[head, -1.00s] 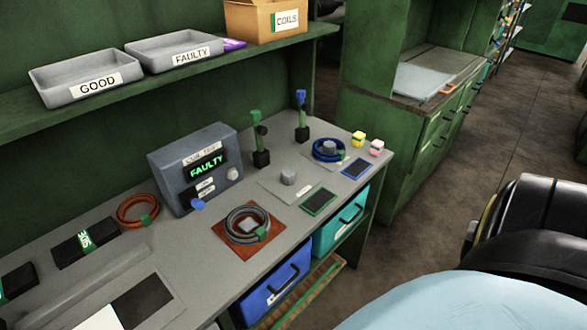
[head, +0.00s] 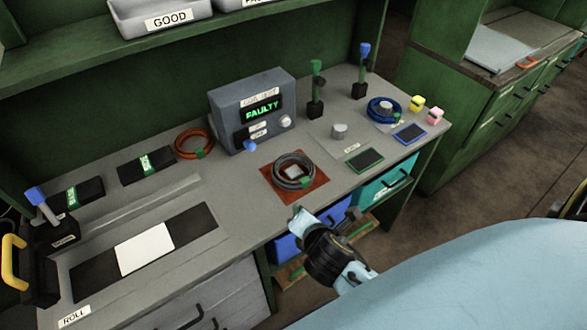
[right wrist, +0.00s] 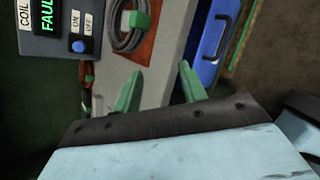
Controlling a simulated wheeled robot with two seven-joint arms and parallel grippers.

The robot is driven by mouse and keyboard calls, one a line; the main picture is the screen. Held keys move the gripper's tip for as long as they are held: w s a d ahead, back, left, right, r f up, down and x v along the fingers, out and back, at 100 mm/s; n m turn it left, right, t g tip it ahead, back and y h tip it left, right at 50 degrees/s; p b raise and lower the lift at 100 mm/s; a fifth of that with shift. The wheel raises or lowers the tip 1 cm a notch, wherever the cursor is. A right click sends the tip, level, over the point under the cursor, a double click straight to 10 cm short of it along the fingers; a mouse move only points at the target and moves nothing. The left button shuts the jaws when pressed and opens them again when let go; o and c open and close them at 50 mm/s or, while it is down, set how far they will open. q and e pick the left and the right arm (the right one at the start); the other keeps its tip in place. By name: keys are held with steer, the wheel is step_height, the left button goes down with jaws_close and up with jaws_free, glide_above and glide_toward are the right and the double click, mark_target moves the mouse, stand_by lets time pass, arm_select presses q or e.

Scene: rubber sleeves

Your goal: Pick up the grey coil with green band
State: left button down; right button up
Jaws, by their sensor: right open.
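The grey coil with green band (head: 293,170) lies on a reddish-brown square mat (head: 313,195) on the workbench, in front of the tester box. My right gripper (head: 305,217) is at the bench's front edge, just in front of the mat and apart from the coil. In the right wrist view its two green fingers (right wrist: 157,88) are spread with nothing between them. My left gripper does not show.
The coil tester (head: 253,110) reads FAULTY behind the mat. An orange coil (head: 194,143) lies left of it, and a blue coil (head: 384,110) lies far right. Blue and teal drawers (head: 386,186) sit below the bench edge. The GOOD tray (head: 166,18) stands on the shelf above.

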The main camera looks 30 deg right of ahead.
steer(key=w+r+n+t, duration=0.1)
steer(key=n, duration=0.2)
steer(key=w+a+r+n+t, duration=0.1)
steer(key=n, duration=0.2)
steer(key=w+a+r+n, duration=0.1)
steer(key=w+n, duration=0.1)
steer(key=shift+n+t, duration=0.4)
steer(key=shift+w+a+r+n, duration=0.1)
steer(key=shift+w+a+n, duration=0.1)
steer(key=shift+n, duration=0.4)
steer(key=shift+w+n, duration=0.25)
steer(key=shift+n, duration=0.05)
steer(key=b, duration=0.1)
glide_toward(276, 174)
steer(key=shift+t, duration=0.3)
steer(key=x, duration=0.4)
steer(key=b+x, duration=0.1)
steer(key=x, duration=0.4)
steer(key=shift+w, duration=0.15)
steer(key=shift+c, duration=0.3)
steer(key=shift+f, duration=0.25)
jaws_close()
steer(key=shift+r, duration=0.1)
